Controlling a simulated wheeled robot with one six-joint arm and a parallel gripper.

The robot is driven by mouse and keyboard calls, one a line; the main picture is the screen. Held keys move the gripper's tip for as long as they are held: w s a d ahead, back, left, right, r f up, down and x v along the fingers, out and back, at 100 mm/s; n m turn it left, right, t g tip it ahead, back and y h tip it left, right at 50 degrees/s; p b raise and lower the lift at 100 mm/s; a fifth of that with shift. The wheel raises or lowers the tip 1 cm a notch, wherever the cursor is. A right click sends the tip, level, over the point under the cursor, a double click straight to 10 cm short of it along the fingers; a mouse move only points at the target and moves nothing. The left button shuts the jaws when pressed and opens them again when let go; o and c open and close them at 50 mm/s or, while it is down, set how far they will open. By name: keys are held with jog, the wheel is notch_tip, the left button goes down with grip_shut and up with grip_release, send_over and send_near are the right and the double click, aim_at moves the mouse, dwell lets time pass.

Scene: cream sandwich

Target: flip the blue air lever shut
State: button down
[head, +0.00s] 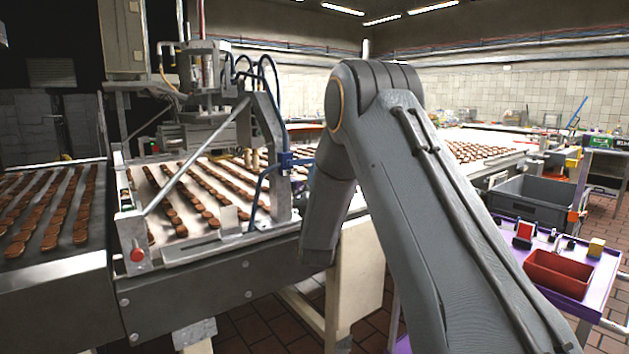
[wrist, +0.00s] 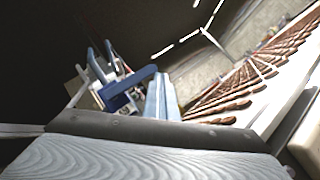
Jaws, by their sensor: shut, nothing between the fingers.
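The blue air lever (head: 301,162) sticks out to the right from a small blue valve (head: 286,160) on the side of the depositing machine. In the wrist view the lever (wrist: 132,82) is a blue bar slanting up to the right from the valve body. My gripper (wrist: 162,78) shows there as two pale blue-grey fingers side by side, shut and empty. The fingertips are close to the lever's right end; I cannot tell whether they touch it. In the head view my arm hides the gripper.
The machine's grey frame (head: 272,140) and blue hoses stand around the valve. The conveyor (head: 62,280) carries rows of brown biscuits. A grey crate (head: 530,212) and a red tray (head: 557,275) on a purple-topped cart are at the right.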

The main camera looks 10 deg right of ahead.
jog(key=shift+w, duration=0.1)
dwell(0.6)
jog(key=s+d+f+b, duration=0.2)
jog(key=s+f+b, duration=0.2)
jog(key=f, duration=0.7)
jog(key=s, duration=0.2)
jog(key=shift+s+d, duration=0.3)
jog(key=shift+s, duration=0.05)
jog(key=s+a+f+m+g+y+p, duration=0.3)
jog(key=s+a+f+m+g+y, duration=0.2)
jog(key=s+f+m+g, duration=0.6)
jog(key=s+a+m+g+p, duration=0.1)
jog(key=s+m+g, duration=1)
jog(key=s, duration=1.9)
jog(key=shift+r+m+g+p, duration=0.15)
jog(key=shift+m+g+p, duration=0.25)
jog(key=shift+g, duration=0.4)
